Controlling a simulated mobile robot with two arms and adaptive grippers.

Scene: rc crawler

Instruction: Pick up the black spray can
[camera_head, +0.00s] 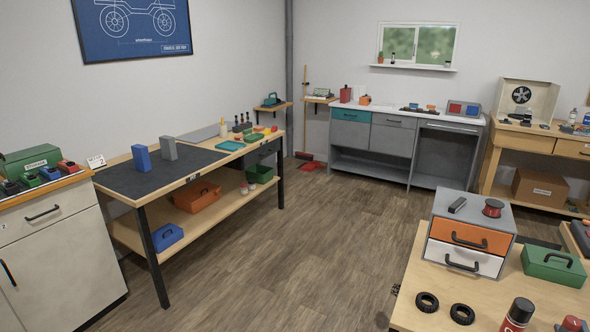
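A spray can (518,314) with a dark top and a red lower part stands on the light wooden table at the bottom right. Its lower end is cut off by the picture's bottom edge. I cannot tell whether it is the black spray can. No other clearly black can shows. Neither of my grippers is in view.
Two black tyres (427,302) lie left of the can on the wooden table (408,314). A drawer box (471,238) and a green toolbox (553,265) stand behind it. A workbench (120,182) is at left. Open wooden floor (310,230) lies between.

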